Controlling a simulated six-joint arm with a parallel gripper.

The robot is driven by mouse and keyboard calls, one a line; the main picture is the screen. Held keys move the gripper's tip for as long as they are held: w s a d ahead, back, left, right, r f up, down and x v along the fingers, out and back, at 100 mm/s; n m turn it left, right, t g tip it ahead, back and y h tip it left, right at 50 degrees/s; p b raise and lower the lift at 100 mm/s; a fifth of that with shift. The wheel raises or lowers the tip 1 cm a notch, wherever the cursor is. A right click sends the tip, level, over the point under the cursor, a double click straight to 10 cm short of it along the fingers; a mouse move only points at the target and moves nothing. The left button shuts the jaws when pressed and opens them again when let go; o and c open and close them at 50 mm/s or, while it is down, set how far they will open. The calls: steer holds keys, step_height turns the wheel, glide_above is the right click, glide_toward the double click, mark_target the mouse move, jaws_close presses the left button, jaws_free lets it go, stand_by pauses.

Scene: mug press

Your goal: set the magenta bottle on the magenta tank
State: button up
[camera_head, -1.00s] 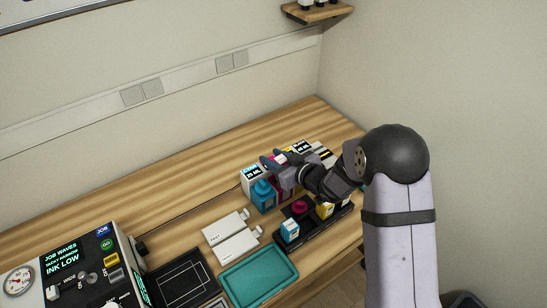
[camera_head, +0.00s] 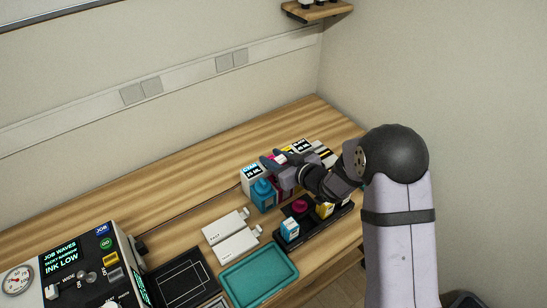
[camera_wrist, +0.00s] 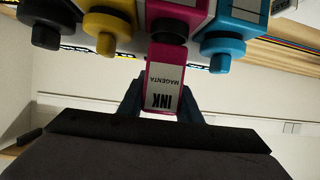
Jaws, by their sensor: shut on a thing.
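The magenta bottle (camera_wrist: 163,82), with a white label reading INK MAGENTA, is between my gripper's fingers (camera_wrist: 162,103) in the wrist view. My gripper is shut on it. Its far end meets a dark round fitting (camera_wrist: 168,30) on the magenta tank (camera_wrist: 158,12); I cannot tell whether it is seated or just touching. In the head view my gripper (camera_head: 276,163) is over the row of tanks and hides most of the bottle and the magenta tank.
The cyan tank (camera_head: 263,194) is close beside the magenta one. In the wrist view, yellow (camera_wrist: 107,24) and black (camera_wrist: 46,22) tanks stand on its other side. A dark tray with small bottles (camera_head: 311,224), white cartridges (camera_head: 237,245) and a teal tray (camera_head: 258,277) lie in front.

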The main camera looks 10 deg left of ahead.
steer(key=shift+f, duration=0.3)
steer(key=o, duration=0.9)
steer(key=shift+p+v, duration=1.95)
steer(key=shift+v, duration=3.6)
steer(key=shift+r, duration=0.1)
